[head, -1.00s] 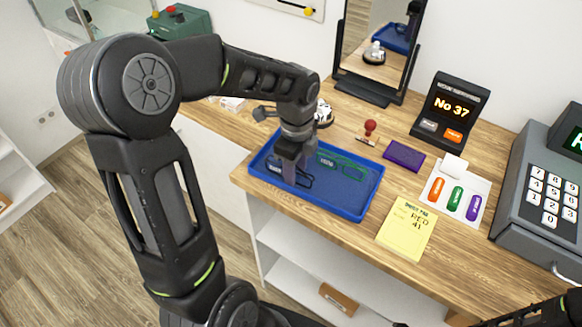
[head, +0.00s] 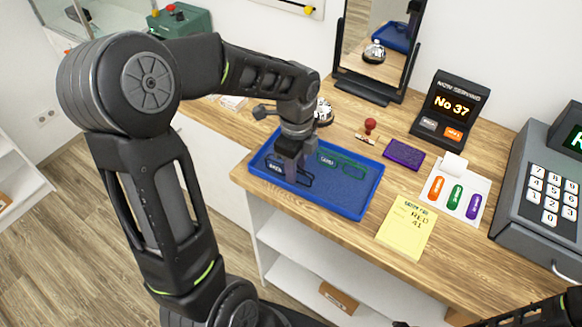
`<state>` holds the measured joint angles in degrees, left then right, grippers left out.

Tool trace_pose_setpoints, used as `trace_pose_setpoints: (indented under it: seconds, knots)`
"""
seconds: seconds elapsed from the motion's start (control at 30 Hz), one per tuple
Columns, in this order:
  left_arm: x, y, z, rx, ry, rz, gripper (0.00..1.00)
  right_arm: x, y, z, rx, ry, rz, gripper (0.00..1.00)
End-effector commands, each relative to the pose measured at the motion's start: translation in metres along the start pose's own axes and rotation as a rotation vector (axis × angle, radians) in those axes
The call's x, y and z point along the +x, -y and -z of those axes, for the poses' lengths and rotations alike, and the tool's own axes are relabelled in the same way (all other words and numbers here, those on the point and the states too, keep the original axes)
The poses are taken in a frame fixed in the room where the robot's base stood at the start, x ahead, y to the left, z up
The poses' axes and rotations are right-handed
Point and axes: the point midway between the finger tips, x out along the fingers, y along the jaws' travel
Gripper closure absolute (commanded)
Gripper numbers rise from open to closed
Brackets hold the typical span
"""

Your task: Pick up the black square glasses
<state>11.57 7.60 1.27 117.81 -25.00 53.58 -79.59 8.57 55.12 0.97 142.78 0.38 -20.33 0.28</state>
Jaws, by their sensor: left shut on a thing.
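The black square glasses (head: 305,179) lie in the left part of the blue tray (head: 350,213), with a small pale tag at their left end. My left gripper (head: 291,176) points down into the tray and is shut on the black glasses; its fingers hide part of them. Green glasses (head: 352,169) with a tag lie beside them in the tray, toward the back right. Of my right arm only a dark part shows at the lower right corner; its gripper is not seen.
Behind the tray stand a bell (head: 324,112) and a mirror (head: 375,45).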

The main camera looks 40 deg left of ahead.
Motion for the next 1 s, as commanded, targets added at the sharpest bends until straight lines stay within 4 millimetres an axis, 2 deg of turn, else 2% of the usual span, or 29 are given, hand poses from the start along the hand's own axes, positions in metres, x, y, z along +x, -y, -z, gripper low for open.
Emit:
trace_pose_setpoints:
  seconds: [0.47, 0.63, 0.9, 1.0]
  knots:
    - [-0.005, 0.001, 0.000, 0.000, 0.000, 0.002, 1.00, 0.001, 0.000, 0.000, 0.000, 0.000, 0.000, 0.74]
    - [-0.026, 0.001, 0.000, -0.001, 0.000, 0.005, 1.00, 0.003, -0.001, 0.000, -0.001, -0.001, 0.001, 0.74]
    - [-0.078, 0.001, 0.000, 0.000, 0.000, 0.005, 1.00, 0.008, -0.002, 0.001, -0.002, -0.002, 0.003, 0.74]
    - [-0.091, 0.001, 0.000, 0.001, 0.000, 0.003, 1.00, 0.009, -0.003, 0.001, -0.002, -0.003, 0.003, 0.74]
